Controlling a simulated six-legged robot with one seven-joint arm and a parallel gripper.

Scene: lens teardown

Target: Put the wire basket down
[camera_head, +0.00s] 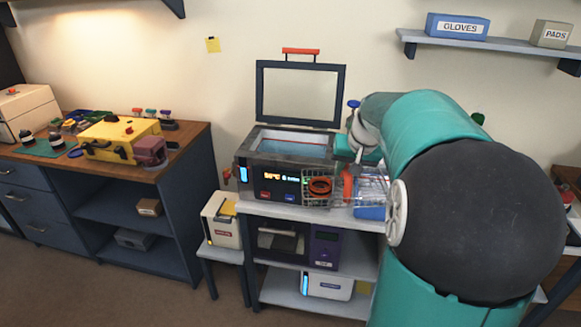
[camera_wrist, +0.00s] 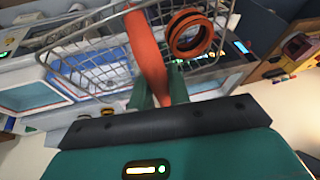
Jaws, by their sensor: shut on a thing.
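The wire basket (camera_head: 375,184) is a small metal mesh basket with an orange upright handle (camera_head: 347,183). In the head view it hangs in front of the right part of the open water bath (camera_head: 256,178), near the cart top; I cannot tell whether it touches anything. An orange-and-black ring (camera_head: 320,186) lies in it. My gripper (camera_head: 355,160) is partly hidden behind my arm. In the wrist view my gripper (camera_wrist: 160,92) is shut on the orange handle (camera_wrist: 145,50), with the basket (camera_wrist: 90,60) and ring (camera_wrist: 191,33) beyond it.
The bath's lid (camera_head: 300,93) stands raised, with blue liquid (camera_head: 292,149) inside. A blue container (camera_head: 370,212) stands on the white cart top (camera_head: 290,212) at right. Lower shelves hold a dark device (camera_head: 283,240). A cluttered wooden bench (camera_head: 80,160) is at left.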

